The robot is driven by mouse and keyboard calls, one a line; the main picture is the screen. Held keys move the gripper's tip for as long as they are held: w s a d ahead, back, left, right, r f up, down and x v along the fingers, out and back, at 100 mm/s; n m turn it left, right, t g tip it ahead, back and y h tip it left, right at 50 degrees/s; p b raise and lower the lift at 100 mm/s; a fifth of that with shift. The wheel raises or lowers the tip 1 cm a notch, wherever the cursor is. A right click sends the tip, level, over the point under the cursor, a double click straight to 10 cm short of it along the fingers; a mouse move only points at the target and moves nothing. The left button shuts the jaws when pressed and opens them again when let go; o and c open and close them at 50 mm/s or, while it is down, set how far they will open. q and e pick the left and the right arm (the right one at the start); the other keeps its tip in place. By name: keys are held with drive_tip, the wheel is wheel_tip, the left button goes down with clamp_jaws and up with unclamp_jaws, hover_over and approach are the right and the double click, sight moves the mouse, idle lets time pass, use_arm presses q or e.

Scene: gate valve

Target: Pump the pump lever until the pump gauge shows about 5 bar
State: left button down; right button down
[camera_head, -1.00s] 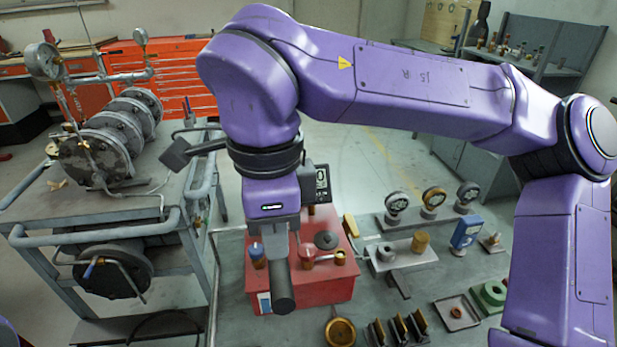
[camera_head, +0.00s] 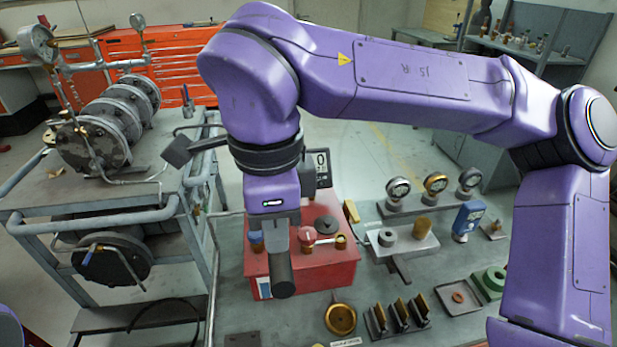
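The red pump box (camera_head: 330,275) stands on the grey bench, below the middle of the head view. A dark cylindrical grip (camera_head: 282,276), apparently the pump lever's end, points toward me over its front left. My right gripper (camera_head: 279,232) is pointed down at this grip and overlaps it. I cannot tell whether the fingers close on it. A black display (camera_head: 320,165), likely the pump gauge, stands behind the box. It is partly hidden by my wrist; a large 0 shows, the rest is unreadable. My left gripper is out of view.
A grey cart (camera_head: 40,190) with a flanged valve assembly (camera_head: 115,115) and dial gauges stands at left. My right arm spans above.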

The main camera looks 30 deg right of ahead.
wheel_tip(320, 180, down, 13)
drive_tip(key=b, duration=0.8)
wheel_tip(320, 180, up, 14)
drive_tip(key=p, duration=1.5)
drive_tip(key=shift+f+b, duration=0.25)
drive_tip(key=shift+b, duration=0.1)
drive_tip(key=shift+f, duration=0.1)
